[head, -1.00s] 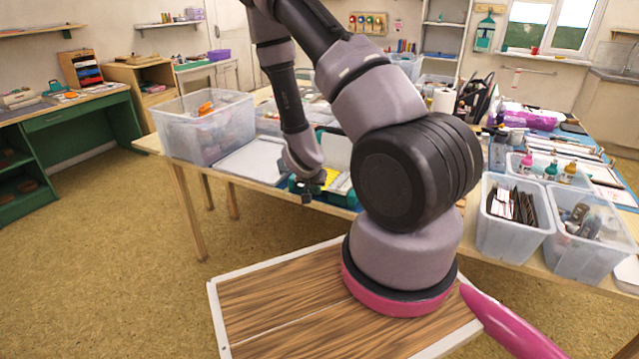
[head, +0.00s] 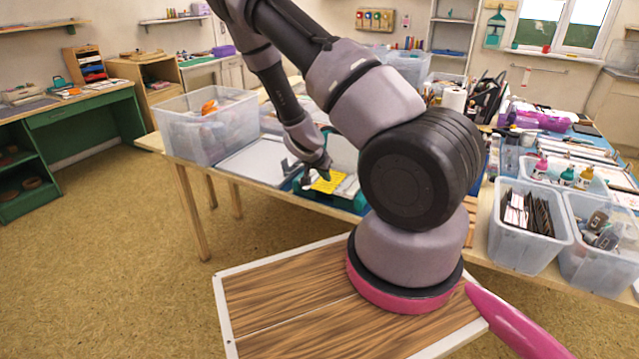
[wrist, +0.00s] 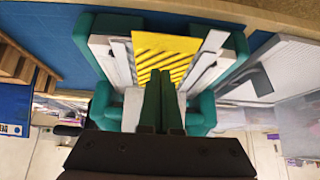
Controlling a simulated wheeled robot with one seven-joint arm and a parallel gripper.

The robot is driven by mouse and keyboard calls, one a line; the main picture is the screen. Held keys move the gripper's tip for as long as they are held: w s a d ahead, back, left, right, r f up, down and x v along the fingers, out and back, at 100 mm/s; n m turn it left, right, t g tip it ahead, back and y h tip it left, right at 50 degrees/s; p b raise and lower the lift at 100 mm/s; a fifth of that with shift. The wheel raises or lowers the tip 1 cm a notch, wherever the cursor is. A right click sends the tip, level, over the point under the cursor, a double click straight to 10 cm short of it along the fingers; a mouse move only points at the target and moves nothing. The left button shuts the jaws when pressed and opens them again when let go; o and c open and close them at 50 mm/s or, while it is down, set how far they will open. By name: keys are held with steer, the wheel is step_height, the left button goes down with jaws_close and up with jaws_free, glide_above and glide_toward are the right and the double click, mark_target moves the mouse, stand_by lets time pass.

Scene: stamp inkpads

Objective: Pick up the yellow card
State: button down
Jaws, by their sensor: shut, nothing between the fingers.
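The yellow card (head: 328,183) lies in a teal-edged holder (head: 355,203) on the table, partly behind my arm in the head view. In the wrist view the card (wrist: 180,47) is flat yellow with darker diagonal stripes, between pale strips inside the teal holder (wrist: 205,108). My gripper (head: 325,170) is over the card in the head view. In the wrist view my gripper (wrist: 161,75) has its two dark fingers together, with nothing between them. The fingertips overlap the card's lower part in the picture; I cannot tell whether they touch it.
A clear bin (head: 205,135) stands left of the holder, with a pale flat tray (head: 255,162) between them. More clear bins (head: 520,240) stand at the right of the table. A blue mat (wrist: 50,35) shows around the holder in the wrist view.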

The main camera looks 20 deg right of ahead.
mark_target(332, 180)
steer(key=w+d, duration=0.1)
steer(key=w+d+f, duration=0.1)
steer(key=w+d, duration=0.1)
steer(key=shift+d, duration=0.25)
steer(key=shift+s+f, duration=0.15)
steer(key=shift+f, duration=0.15)
steer(key=shift+s+a, duration=0.1)
steer(key=shift+a, duration=0.05)
steer(key=shift+s+a+f, duration=0.15)
steer(key=shift+s+a, duration=0.35)
steer(key=shift+w+r, duration=0.1)
steer(key=shift+r, duration=0.7)
steer(key=shift+d+f, duration=0.1)
